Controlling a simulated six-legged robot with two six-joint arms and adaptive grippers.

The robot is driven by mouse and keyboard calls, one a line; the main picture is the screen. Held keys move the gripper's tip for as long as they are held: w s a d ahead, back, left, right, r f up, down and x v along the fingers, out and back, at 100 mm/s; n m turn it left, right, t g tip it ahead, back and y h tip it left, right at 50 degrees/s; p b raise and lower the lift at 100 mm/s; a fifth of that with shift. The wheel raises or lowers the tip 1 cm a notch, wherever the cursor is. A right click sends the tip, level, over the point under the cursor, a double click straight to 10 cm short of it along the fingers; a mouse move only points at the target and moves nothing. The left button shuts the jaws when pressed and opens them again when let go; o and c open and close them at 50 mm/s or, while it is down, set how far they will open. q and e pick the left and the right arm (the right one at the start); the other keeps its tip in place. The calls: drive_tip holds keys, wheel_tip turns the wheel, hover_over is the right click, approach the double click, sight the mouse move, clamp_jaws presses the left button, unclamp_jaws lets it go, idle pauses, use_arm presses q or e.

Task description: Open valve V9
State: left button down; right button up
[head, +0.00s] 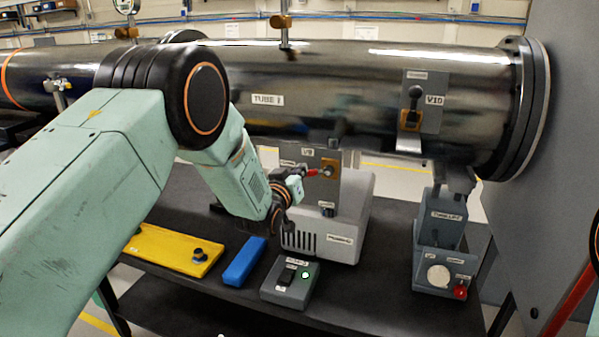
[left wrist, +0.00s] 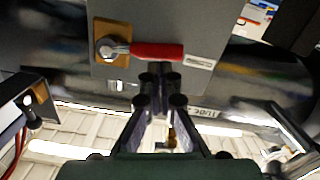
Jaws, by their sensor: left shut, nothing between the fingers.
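Valve V9 is on a grey panel (head: 329,154) below the big dark tube. Its red handle (head: 313,172) points left from a pivot on a brass-coloured square block (head: 330,168), roughly level. In the left wrist view the picture is turned over, and the red handle (left wrist: 158,50) points right from the pivot on the block (left wrist: 110,45). My left gripper (head: 299,180) is at the handle's free end, partly hidden by its own wrist. In the left wrist view its fingers (left wrist: 160,78) are together and empty, with their tips just below the handle's edge; I cannot tell whether they touch it.
The tube (head: 350,85) runs across above the dark bench (head: 390,290). Valve V10 (head: 412,105) is on a panel to the right. A light grey pump housing (head: 345,220) stands under V9. A grey switch box (head: 290,282), blue block (head: 244,262) and yellow tray (head: 160,248) lie in front.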

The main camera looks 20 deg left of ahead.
use_arm(q)
drive_tip(key=shift+f+n, duration=0.2)
drive_tip(key=shift+n, duration=0.1)
drive_tip(key=d+f+n+b, duration=0.4)
drive_tip(key=f+n+b, duration=0.1)
drive_tip(key=n, duration=0.8)
drive_tip(key=shift+f+t+h+b, duration=0.3)
drive_tip(key=shift+f+b, duration=0.05)
drive_tip(key=shift+f, duration=0.5)
drive_tip(key=shift+s+d, duration=0.1)
idle(0.4)
